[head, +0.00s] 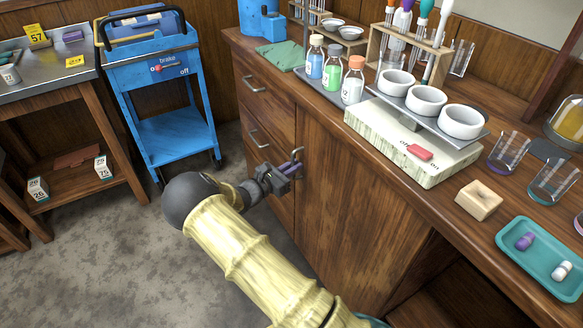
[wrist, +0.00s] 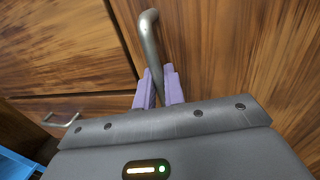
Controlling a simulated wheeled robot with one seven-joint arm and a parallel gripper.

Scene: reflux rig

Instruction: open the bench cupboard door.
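The bench cupboard door (head: 345,190) is a brown wooden panel in the bench front, right of the drawers. It looks closed, flush with the front. In the wrist view the door (wrist: 225,45) fills the right side, with a dark seam on its left. Its grey bar handle (wrist: 149,35) stands upright near that seam. My gripper (wrist: 159,85) has its purple fingers on either side of the handle's lower part, with little or no gap, and appears shut on it. In the head view my gripper (head: 291,165) is at the handle; the fingers partly hide it.
Drawers with metal handles (head: 254,84) are left of the door. The bench top above holds bottles (head: 333,68), a balance-like block (head: 410,145) with white dishes, and glassware. A blue cart (head: 170,138) stands at left. The grey floor (head: 110,250) in front is clear apart from my arm.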

